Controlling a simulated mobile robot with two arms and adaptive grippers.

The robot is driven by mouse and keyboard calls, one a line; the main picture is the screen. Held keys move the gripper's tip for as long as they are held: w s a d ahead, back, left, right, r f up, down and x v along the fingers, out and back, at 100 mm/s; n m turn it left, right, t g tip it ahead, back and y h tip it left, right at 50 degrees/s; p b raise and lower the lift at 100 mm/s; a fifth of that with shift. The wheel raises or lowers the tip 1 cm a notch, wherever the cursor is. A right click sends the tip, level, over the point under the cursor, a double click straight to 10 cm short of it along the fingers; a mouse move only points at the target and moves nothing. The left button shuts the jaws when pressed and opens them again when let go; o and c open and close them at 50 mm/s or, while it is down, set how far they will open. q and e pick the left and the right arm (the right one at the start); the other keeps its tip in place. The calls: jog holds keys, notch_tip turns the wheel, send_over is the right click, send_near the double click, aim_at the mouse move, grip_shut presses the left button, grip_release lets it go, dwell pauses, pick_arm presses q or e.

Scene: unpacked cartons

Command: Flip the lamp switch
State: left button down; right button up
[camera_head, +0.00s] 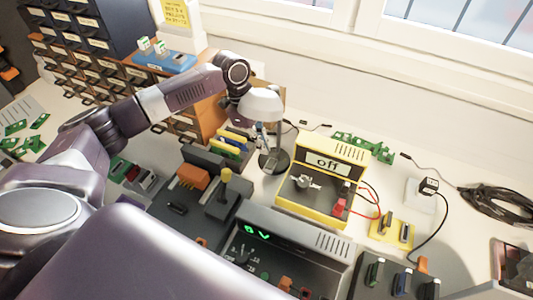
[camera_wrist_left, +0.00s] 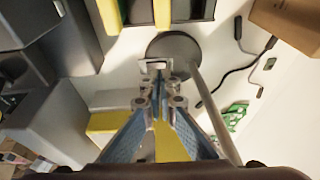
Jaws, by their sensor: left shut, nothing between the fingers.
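The desk lamp has a white shade (camera_head: 266,106) and a round dark base (camera_head: 273,161) on the bench. My left gripper (camera_head: 243,104) is at the left side of the shade, and its fingertips are hard to make out there. In the left wrist view, my left gripper (camera_wrist_left: 160,82) points down, shut and empty, and its tips overlap the near part of the lamp base (camera_wrist_left: 176,46). The lamp's pole (camera_wrist_left: 212,110) runs just right of the fingers. I cannot clearly make out the lamp switch. My right gripper is not in view.
A grey meter (camera_head: 290,238) with a green display is in front. A drawer cabinet (camera_head: 75,60) stands at the back left. A dark cable (camera_wrist_left: 234,80) lies right of the lamp base.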

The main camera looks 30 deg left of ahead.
pick_arm(q)
jog(key=v, duration=0.7)
jog(key=shift+r, duration=0.4)
jog(key=shift+a, duration=0.15)
